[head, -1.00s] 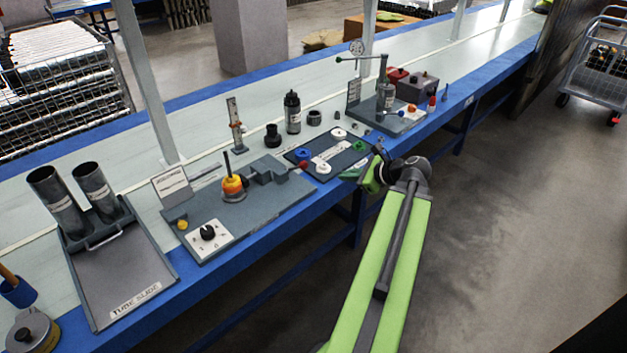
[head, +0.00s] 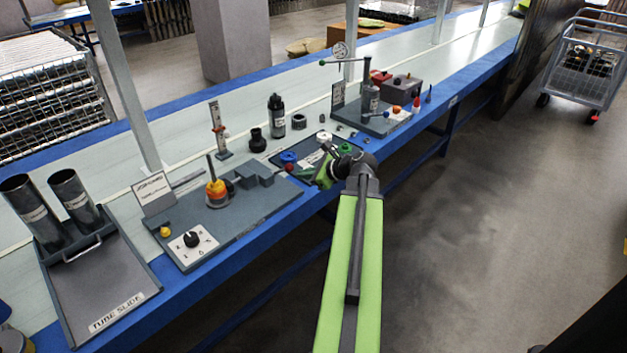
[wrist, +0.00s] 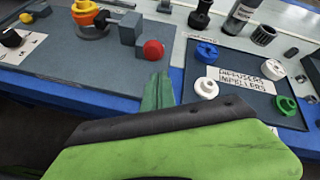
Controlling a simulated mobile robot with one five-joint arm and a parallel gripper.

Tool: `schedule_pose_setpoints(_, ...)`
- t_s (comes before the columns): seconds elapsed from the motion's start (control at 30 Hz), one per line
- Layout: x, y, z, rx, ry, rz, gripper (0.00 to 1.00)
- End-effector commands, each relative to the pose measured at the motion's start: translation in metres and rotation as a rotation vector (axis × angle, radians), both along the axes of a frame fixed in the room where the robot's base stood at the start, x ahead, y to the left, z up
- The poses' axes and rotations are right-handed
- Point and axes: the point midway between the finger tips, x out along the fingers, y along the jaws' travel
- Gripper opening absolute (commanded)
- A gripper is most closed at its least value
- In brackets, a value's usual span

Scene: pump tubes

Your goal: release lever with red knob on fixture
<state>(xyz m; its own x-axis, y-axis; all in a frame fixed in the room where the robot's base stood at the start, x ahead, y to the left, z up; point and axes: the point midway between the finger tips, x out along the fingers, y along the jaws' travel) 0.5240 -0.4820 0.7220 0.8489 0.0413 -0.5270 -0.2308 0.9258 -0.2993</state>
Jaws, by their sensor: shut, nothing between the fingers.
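The red knob (head: 289,168) is at the right end of the grey fixture (head: 240,218), beside its grey stepped blocks (head: 255,176). In the wrist view the red knob (wrist: 153,50) stands by a grey block. The lever's arm is mostly hidden behind the knob. An orange and yellow ring part (head: 216,191) with an upright post sits on the fixture. My gripper (head: 323,177) is shut and empty, right of the knob and apart from it in the picture. In the wrist view its green fingers (wrist: 158,90) point up just below the knob.
A dark tray (wrist: 245,85) with blue, white and green impellers lies right of the fixture, close to my gripper. Black cylinders (head: 276,115) stand behind it. A gauge stand (head: 370,105) is farther right. The tube slide (head: 100,290) is at left.

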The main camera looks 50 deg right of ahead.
Motion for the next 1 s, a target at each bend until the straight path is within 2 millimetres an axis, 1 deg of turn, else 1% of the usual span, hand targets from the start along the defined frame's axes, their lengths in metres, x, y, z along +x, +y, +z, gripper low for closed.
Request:
schedule_pose_setpoints(0.03,0.004,0.002,0.008,0.0,0.0,0.001,0.0)
schedule_pose_setpoints(0.1,0.007,0.004,0.009,0.0,0.0,0.001,0.0)
schedule_pose_setpoints(0.43,0.008,0.005,0.009,0.001,0.0,-0.001,0.0)
schedule_pose_setpoints(0.47,0.007,0.021,0.009,0.0,0.0,0.001,0.0)
schedule_pose_setpoints(0.5,0.009,0.014,0.009,0.001,0.001,0.002,0.0)
schedule_pose_setpoints(0.53,0.009,0.012,0.01,0.001,0.002,0.002,0.0)
schedule_pose_setpoints(0.67,0.012,0.008,0.015,0.002,0.02,0.004,0.0)
schedule_pose_setpoints(0.87,0.019,0.007,0.026,0.006,0.085,0.008,0.0)
schedule_pose_setpoints(1.0,0.027,0.012,0.032,0.01,0.138,0.017,0.0)
